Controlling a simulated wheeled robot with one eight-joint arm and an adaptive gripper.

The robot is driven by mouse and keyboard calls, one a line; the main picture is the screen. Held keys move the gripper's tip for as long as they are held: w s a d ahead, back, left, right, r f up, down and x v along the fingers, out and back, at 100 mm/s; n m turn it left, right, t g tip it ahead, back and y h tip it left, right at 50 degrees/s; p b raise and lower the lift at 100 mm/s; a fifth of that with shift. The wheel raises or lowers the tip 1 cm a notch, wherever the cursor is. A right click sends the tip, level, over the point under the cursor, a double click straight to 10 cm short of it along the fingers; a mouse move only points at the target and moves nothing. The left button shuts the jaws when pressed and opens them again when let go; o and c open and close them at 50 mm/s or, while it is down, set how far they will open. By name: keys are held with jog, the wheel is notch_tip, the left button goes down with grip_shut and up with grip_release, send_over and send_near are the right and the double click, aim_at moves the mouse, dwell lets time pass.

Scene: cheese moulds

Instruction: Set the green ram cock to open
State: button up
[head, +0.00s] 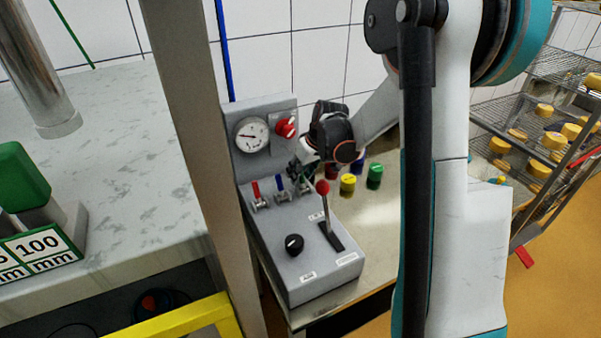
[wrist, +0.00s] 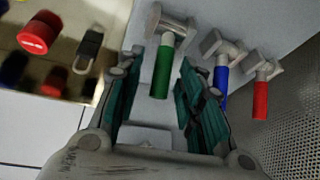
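The green ram cock, with its green handle (wrist: 162,72) on a grey valve body, shows in the wrist view between the two fingers of my gripper (wrist: 158,80). The fingers stand apart on either side of the handle, with a narrow gap visible on each side. In the head view my gripper (head: 302,168) is at the back right of the grey control panel (head: 310,290), and it mostly hides the green cock. Beside it are the blue cock (head: 280,184) and the red cock (head: 256,190), also seen in the wrist view as blue (wrist: 221,80) and red (wrist: 261,98).
A lever with a red ball (head: 322,187) rises close in front of my gripper. A gauge (head: 252,135) and a red knob (head: 286,127) sit on the upright panel. Coloured pots, including a yellow one (head: 348,184), stand to the right. A post (head: 200,150) stands left.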

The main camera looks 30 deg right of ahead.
grip_shut()
jog(key=shift+s+t+b, duration=0.6)
jog(key=shift+t+b, duration=0.25)
jog(key=shift+t, duration=0.25)
jog(key=shift+s+r+t, duration=0.15)
jog(key=shift+s+t, duration=0.05)
jog(key=shift+t, duration=0.2)
jog(key=shift+r, duration=0.1)
grip_release()
